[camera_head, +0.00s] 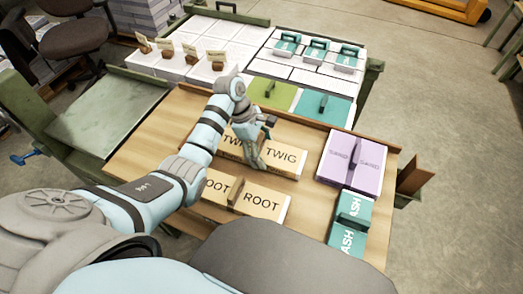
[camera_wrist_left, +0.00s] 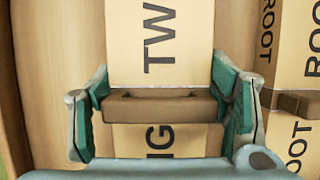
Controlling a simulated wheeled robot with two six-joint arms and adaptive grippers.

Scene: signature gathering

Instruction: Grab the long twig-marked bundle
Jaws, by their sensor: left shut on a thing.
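The twig-marked bundle (camera_head: 284,158) is a long cream block lettered TWIG, lying on the wooden table top. In the left wrist view the bundle (camera_wrist_left: 160,45) has a brown raised handle (camera_wrist_left: 160,106) across its middle. My left gripper (camera_head: 252,158) is over the middle of the bundle and hides part of its lettering. In the wrist view the left gripper (camera_wrist_left: 163,110) has its green-padded fingers at the two ends of the handle, shut on it. I cannot tell any gap between bundle and table. My right gripper is not in view.
A root-marked bundle (camera_head: 265,204) lies close in front. Purple bundles (camera_head: 352,163) and teal ash-marked bundles (camera_head: 351,222) lie to the right. Behind are a green block (camera_head: 270,92), a teal block (camera_head: 325,106) and a table with white stacks (camera_head: 205,72). A chair (camera_head: 72,38) stands at left.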

